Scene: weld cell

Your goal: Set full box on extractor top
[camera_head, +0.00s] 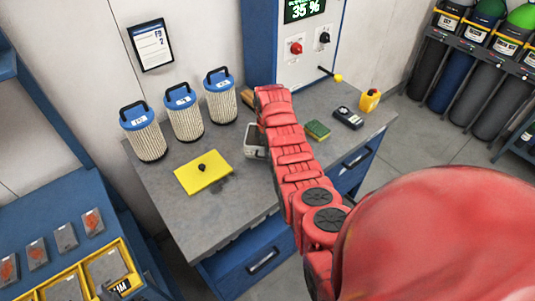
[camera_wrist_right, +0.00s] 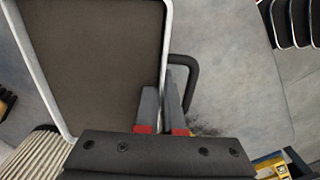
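The box (camera_head: 254,151) is a light-rimmed container on the grey top (camera_head: 200,215) of the blue unit, partly hidden behind my right arm in the head view. In the right wrist view the box (camera_wrist_right: 95,60) shows a dark brown surface inside its pale rim, with a black loop handle (camera_wrist_right: 193,75) on its right. My right gripper (camera_wrist_right: 164,115) has its fingers close together on either side of the rim beside the handle; they look shut on the box. Its fingertips are hidden in the head view. My left gripper is not in view.
Several filter cartridges (camera_head: 184,118) stand at the back left, near a yellow plate (camera_head: 203,172) with a black knob. A green sponge (camera_head: 318,130), a dark meter (camera_head: 347,117) and a yellow bottle (camera_head: 370,101) lie right of my arm. A blue cabinet with a display (camera_head: 305,9) stands behind.

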